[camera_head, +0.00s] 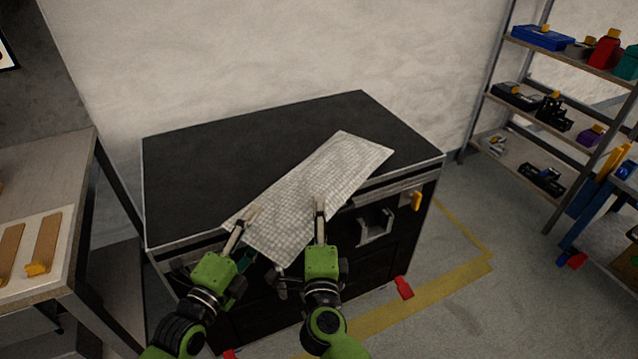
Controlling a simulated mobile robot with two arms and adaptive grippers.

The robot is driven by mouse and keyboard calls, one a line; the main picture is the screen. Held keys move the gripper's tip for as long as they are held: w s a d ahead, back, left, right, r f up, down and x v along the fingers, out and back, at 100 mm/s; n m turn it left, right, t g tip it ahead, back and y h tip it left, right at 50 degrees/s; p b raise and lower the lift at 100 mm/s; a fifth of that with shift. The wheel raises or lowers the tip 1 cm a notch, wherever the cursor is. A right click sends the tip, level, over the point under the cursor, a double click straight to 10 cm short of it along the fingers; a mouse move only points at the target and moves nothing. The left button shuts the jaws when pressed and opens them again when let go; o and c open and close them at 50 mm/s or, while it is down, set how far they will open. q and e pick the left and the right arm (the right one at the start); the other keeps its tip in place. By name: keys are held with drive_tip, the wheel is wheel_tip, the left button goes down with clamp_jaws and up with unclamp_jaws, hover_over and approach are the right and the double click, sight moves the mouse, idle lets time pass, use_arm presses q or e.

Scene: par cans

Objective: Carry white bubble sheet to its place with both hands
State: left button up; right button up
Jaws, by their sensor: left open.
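The white bubble sheet (318,187) lies at a slant across the black-topped cabinet (220,165), and its near corner hangs past the front edge. My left gripper (247,217) is open at the sheet's near left edge. My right gripper (320,204) is over the near right part of the sheet. Its fingers look close together from here, and I cannot tell whether they grip the sheet. The underside of the sheet is hidden.
A workbench with wooden strips (42,243) stands at the left. A shelf unit (560,125) with tools and boxes is at the right. The cabinet top is clear at the back left. Yellow tape (420,299) marks the floor.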

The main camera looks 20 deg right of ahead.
sight(319, 183)
use_arm(q)
drive_tip(key=shift+x, duration=1.1)
use_arm(e)
drive_tip(key=shift+x, duration=1.15)
use_arm(q)
drive_tip(key=c, duration=0.8)
use_arm(e)
drive_tip(key=c, duration=0.8)
use_arm(q)
drive_tip(key=c, duration=0.4)
use_arm(e)
drive_tip(key=shift+c, duration=0.5)
